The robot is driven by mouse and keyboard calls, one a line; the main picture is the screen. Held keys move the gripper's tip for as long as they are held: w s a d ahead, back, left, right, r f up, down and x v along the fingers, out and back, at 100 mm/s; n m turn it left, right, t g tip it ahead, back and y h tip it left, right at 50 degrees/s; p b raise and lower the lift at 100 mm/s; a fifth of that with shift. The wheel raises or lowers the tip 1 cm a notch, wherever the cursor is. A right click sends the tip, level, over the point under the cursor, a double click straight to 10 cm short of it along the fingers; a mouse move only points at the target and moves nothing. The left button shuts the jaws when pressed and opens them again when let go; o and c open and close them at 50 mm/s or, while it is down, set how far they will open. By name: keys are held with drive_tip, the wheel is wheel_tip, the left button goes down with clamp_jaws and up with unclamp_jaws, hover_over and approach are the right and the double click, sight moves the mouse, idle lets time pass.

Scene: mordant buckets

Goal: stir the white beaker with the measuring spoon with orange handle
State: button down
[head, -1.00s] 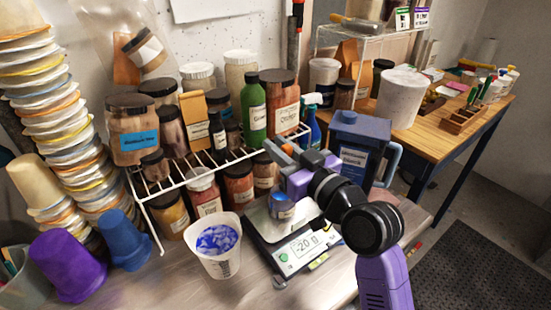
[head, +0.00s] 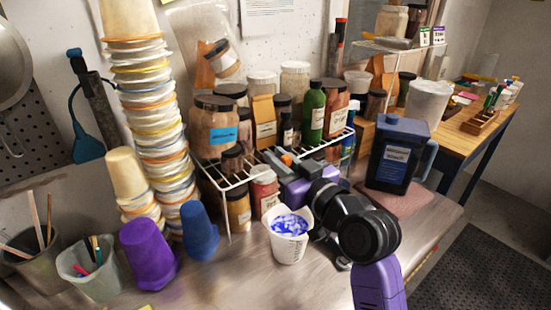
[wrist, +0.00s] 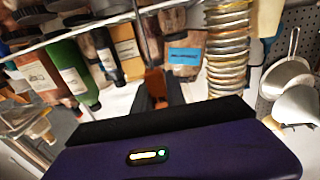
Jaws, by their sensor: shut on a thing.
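The white beaker (head: 290,252) stands on the bench in the head view, with blue and white contents near its top. My gripper (head: 279,160) is behind and above the beaker, in front of the wire rack, apart from the beaker. It is shut on the orange handle of the measuring spoon (head: 287,160). In the wrist view the orange handle (wrist: 155,84) shows between the dark fingers. The spoon's bowl is hidden, so I cannot tell where it points.
A wire rack (head: 229,182) with several jars stands close behind my gripper. A purple cup (head: 148,252) and a blue cup (head: 199,232) are left of the beaker. A blue jug (head: 392,160) stands to the right. My arm mostly hides the scale.

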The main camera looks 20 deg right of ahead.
wheel_tip(320, 180, down, 14)
drive_tip(key=b, duration=1.1)
drive_tip(key=shift+r, duration=0.2)
drive_tip(key=shift+d, duration=0.15)
